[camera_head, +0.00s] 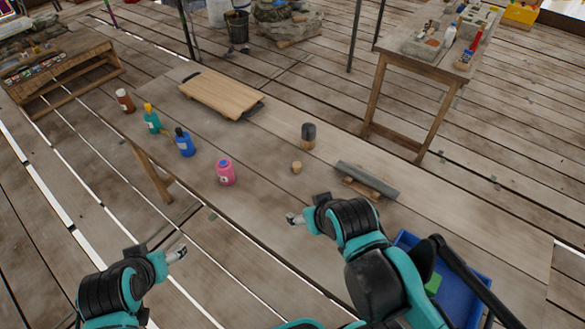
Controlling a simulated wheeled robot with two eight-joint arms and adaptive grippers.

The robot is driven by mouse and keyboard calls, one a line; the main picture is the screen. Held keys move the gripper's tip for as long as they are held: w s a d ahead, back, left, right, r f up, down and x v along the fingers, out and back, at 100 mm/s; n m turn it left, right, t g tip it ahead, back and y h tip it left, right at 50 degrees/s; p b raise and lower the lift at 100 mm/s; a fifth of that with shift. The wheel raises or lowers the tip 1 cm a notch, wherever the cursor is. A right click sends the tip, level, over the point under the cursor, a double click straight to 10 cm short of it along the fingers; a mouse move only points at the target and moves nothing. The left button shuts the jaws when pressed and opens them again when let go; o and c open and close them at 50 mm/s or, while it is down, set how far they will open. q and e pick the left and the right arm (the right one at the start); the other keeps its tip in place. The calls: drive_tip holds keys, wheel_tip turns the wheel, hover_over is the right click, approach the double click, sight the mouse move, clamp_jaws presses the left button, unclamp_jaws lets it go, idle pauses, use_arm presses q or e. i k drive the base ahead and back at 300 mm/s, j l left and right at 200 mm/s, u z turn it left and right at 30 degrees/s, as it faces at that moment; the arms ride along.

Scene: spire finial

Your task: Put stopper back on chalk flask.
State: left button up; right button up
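A small tan stopper-like piece (296,167) stands on the wooden table near the middle. A pink flask (226,173) with a pale label stands upright to its left. A blue flask with a dark top (185,144), a teal flask with an orange top (152,120) and a brown bottle with a pale top (125,101) stand farther left. I cannot tell for sure which is the chalk flask. My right gripper (294,219) is at the table's near side, apart from the tan piece. My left gripper (177,253) is off the near edge, touching nothing. Their finger gaps are too small to judge.
A dark-topped wooden object (309,136) stands behind the tan piece. A grey bar on a wooden block (367,180) lies to the right. A wooden board (221,94) lies at the back left. A blue bin (470,292) is at lower right. The table's middle is mostly clear.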

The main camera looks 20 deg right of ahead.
sight(224, 167)
drive_tip(key=i+j+z, duration=0.75)
drive_tip(key=l, duration=0.1)
